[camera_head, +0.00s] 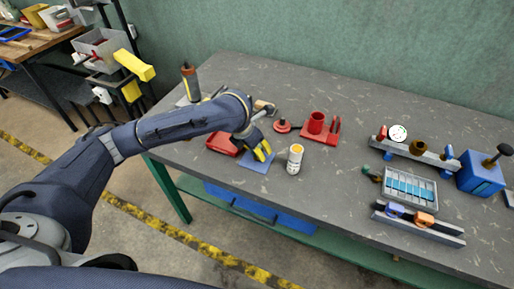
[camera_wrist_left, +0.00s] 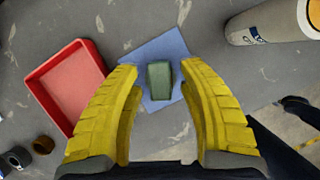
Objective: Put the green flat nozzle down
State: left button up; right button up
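The green flat nozzle (camera_wrist_left: 159,80) lies on a blue mat (camera_wrist_left: 134,56) in the left wrist view, and it looks small and dark green. My left gripper (camera_wrist_left: 160,68) has its two yellow fingers apart on either side of the nozzle, with narrow gaps showing between nozzle and fingers. In the head view the left gripper (camera_head: 262,153) is low over the blue mat (camera_head: 252,164), and the nozzle is hidden there. My right gripper is in neither view.
A red tray (camera_wrist_left: 76,78) is left of the mat. A white bottle (camera_head: 295,159) stands right of it. A red holder (camera_head: 319,136), a grey rail (camera_head: 415,152), a blue box (camera_head: 482,175) and a bottle (camera_head: 190,82) are on the grey table (camera_head: 340,215).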

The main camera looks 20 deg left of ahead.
pick_arm(q)
jog(key=shift+r, duration=0.1)
jog(key=v, duration=1.2)
jog(key=shift+r, duration=0.1)
dwell(0.4)
